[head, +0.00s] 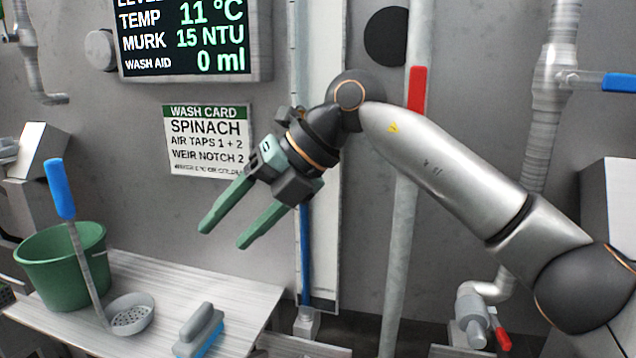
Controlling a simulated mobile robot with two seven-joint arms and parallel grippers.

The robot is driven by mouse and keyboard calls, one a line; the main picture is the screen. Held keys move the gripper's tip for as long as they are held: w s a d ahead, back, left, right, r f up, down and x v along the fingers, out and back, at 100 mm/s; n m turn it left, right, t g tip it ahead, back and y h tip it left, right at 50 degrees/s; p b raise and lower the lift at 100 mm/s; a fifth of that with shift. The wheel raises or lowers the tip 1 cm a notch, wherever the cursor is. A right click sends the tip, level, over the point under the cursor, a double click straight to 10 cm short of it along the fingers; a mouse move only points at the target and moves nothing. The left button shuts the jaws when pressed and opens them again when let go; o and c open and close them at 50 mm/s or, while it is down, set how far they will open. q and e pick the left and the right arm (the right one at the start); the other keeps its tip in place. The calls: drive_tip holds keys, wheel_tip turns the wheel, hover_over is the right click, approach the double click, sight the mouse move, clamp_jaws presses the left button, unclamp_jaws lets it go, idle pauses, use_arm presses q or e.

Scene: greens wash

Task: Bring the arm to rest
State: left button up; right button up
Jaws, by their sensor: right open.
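My right arm comes in from the right, bent at the elbow and raised in front of the wall. Its gripper (222,222) has two green fingers, spread apart and pointing down and left. Nothing is between them. The gripper hangs in the air above and behind the shelf in the picture, touching nothing that I can see. My left gripper is not in view.
A metal shelf (160,290) at lower left bears a green bucket (62,270), a blue-handled strainer ladle (130,315) and a brush (200,328). A wash card (208,140) and display (190,40) are on the wall. Pipes with red and blue handles (417,88) stand right.

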drive_tip(key=s+a+f+m+g+y, duration=0.25)
drive_tip(key=a+f+g+y, duration=0.2)
drive_tip(key=y, duration=0.45)
drive_tip(key=w+d+f+m+t+y, duration=0.45)
drive_tip(key=d+f+m+t, duration=0.4)
drive_tip(key=m+t, duration=0.7)
drive_tip(key=d+f+m+t+h, duration=0.3)
drive_tip(key=d+f+m+h, duration=0.3)
drive_tip(key=f, duration=0.3)
drive_tip(key=d+f+m+t+h, duration=0.3)
drive_tip(key=d+f+m+h, duration=0.1)
drive_tip(key=f+m+h, duration=0.35)
drive_tip(key=s+d+f+m+g+h, duration=0.3)
drive_tip(key=s+d+f, duration=0.3)
drive_tip(key=s+f, duration=0.4)
drive_tip(key=s+d+f+m+g+h, duration=0.3)
drive_tip(key=s+d+f, duration=0.4)
drive_tip(key=s+f, duration=0.4)
wheel_tip(320, 180, down, 4)
drive_tip(key=shift+s+d+m+g+h, duration=0.15)
drive_tip(key=shift+s+m+g+h, duration=0.15)
drive_tip(key=shift+m+g, duration=0.5)
